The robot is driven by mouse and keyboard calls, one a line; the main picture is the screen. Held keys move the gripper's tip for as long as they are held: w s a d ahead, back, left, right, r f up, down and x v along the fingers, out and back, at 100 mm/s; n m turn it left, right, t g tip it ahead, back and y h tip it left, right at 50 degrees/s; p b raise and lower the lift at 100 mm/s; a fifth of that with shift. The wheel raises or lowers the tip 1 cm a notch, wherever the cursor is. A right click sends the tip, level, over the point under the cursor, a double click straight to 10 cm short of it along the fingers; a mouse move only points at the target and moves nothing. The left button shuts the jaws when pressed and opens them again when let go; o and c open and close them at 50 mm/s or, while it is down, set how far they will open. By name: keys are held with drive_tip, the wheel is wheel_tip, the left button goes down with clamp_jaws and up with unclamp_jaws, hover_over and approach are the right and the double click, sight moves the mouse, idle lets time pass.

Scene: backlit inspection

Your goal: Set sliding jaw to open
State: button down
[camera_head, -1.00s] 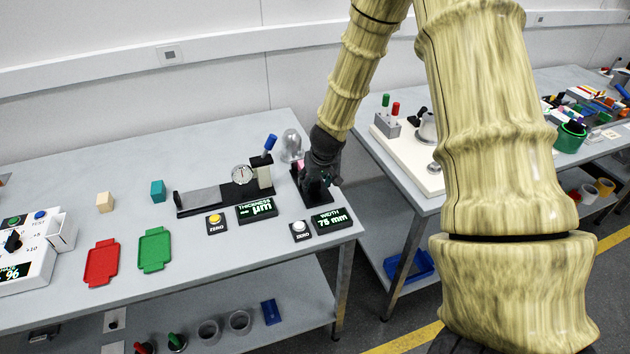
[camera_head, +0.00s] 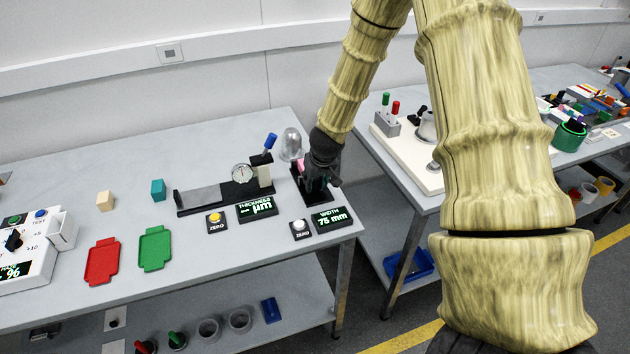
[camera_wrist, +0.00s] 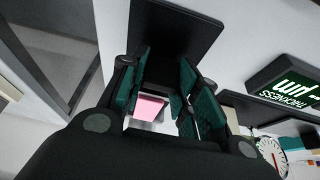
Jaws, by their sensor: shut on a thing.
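The width gauge (camera_head: 313,196) is a dark base at the right end of the near bench, mostly covered by my gripper. Its display (camera_head: 329,217) shows a green width of about 75 mm. My gripper (camera_head: 318,180) is down over the gauge. In the wrist view my gripper (camera_wrist: 158,98) has its green-padded fingers on either side of a pink part (camera_wrist: 150,106), which looks like the sliding jaw. The pink also shows beside my gripper in the head view (camera_head: 302,166). The exact finger contact is hidden.
The thickness gauge (camera_head: 212,197) with its dial and blue lever stands just left. A clear dome (camera_head: 291,143) is behind my gripper. Zero buttons (camera_head: 300,229) sit in front. A second bench with a white board (camera_head: 405,160) lies to the right across a gap.

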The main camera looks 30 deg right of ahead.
drive_tip(key=shift+s+a+f, duration=0.1)
drive_tip(key=shift+s+a, duration=0.15)
drive_tip(key=shift+s, duration=0.8)
drive_tip(key=c, duration=1)
unclamp_jaws()
drive_tip(key=shift+s, duration=0.15)
drive_tip(key=shift+c, duration=0.2)
drive_tip(key=shift+r, duration=0.2)
drive_tip(key=v, duration=1.1)
drive_tip(key=shift+s+r, duration=0.25)
drive_tip(key=shift+r, duration=0.1)
drive_tip(key=shift+a, duration=0.1)
